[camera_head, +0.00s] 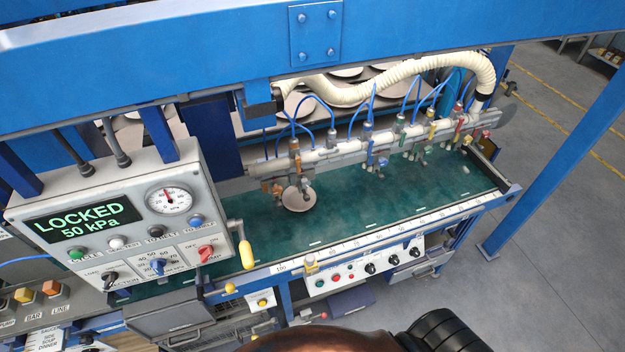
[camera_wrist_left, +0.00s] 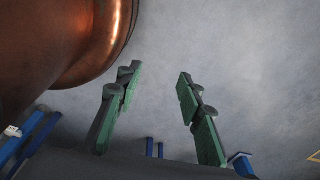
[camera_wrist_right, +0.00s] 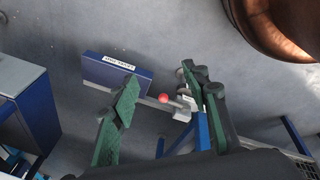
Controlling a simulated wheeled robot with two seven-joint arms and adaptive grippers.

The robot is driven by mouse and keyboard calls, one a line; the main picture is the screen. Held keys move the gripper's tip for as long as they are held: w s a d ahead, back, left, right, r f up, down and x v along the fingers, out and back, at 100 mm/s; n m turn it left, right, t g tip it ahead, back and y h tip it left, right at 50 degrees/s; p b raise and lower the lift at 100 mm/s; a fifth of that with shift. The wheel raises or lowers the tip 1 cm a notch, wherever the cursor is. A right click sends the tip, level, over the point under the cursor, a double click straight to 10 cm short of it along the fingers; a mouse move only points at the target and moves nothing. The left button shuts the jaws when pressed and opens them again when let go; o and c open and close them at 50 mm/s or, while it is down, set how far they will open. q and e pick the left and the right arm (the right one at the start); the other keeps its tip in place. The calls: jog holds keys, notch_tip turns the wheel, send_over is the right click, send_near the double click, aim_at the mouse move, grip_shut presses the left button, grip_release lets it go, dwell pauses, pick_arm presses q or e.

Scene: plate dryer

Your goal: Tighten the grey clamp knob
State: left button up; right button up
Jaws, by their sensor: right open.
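I cannot single out the grey clamp knob. Several small clamps with coloured knobs sit along the pale pipe (camera_head: 335,155) in the head view, and greyish fittings show among them, too small to tell apart. The leftmost clamp group (camera_head: 295,165) has orange parts, with a round pinkish plate (camera_head: 299,199) below it. My left gripper (camera_wrist_left: 157,78) is open and empty over bare floor in the left wrist view. My right gripper (camera_wrist_right: 160,80) is open and empty in the right wrist view. Neither gripper shows in the head view.
A control box (camera_head: 125,225) reading LOCKED 50 kPa stands at the left, with a yellow-handled crank (camera_head: 246,254) at its side. A green bed (camera_head: 400,195) lies below the pipe. A blue beam (camera_head: 150,60) crosses above. A red ball knob (camera_wrist_right: 164,98) shows beyond my right fingers.

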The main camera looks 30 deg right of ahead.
aim_at(306, 184)
jog(key=w+d+r+n+t+h+p, duration=0.3)
jog(key=w+r, duration=0.5)
jog(key=r, duration=0.6)
jog(key=w+d+r+n+t+h+p, duration=0.15)
jog(key=w+d+r, duration=0.4)
jog(key=r, duration=0.75)
jog(key=w+d+r+n+t+h+p, duration=0.1)
jog(key=w+d+r+n+t+h, duration=0.2)
jog(key=w+r, duration=0.85)
jog(key=w+a+r+n+t+y+p, duration=0.2)
jog(key=w+a+r+n+t, duration=0.3)
jog(key=r+n, duration=0.65)
jog(key=w+a+r+n+t+y+p, duration=0.15)
jog(key=w+a+r+n, duration=0.45)
jog(key=r+n, duration=0.6)
pick_arm(q)
notch_tip(306, 184, up, 11)
jog(key=shift+a+p, duration=0.4)
jog(key=shift+a, duration=0.05)
pick_arm(e)
jog(key=shift+n+t+y, duration=0.3)
jog(key=shift+n+t, duration=0.1)
jog(key=shift+n, duration=0.1)
jog(key=x, duration=0.2)
jog(key=f+x, duration=0.1)
jog(key=x, duration=0.4)
jog(key=shift+w+f, duration=0.25)
jog(key=shift+f, duration=0.05)
